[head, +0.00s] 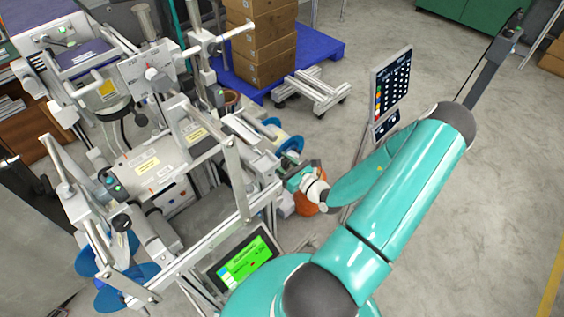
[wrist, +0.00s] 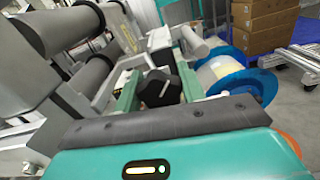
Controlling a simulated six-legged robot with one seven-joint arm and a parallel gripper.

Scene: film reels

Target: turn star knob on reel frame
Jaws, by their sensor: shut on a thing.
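The star knob (wrist: 160,90) is dark and lobed, and sits on the light metal reel frame (wrist: 160,40) in the wrist view. My gripper (wrist: 159,92) has one green finger on each side of the knob and is shut on it. In the head view my gripper (head: 299,174) reaches the right end of the reel frame (head: 240,170). There the knob is hidden behind my gripper and cannot be made out.
A blue-flanged reel (wrist: 222,72) is close on the right of my gripper in the wrist view. Grey rollers (wrist: 85,85) lie to the left. In the head view a control panel (head: 390,88) stands near my arm, and a green-lit screen (head: 245,262) is below.

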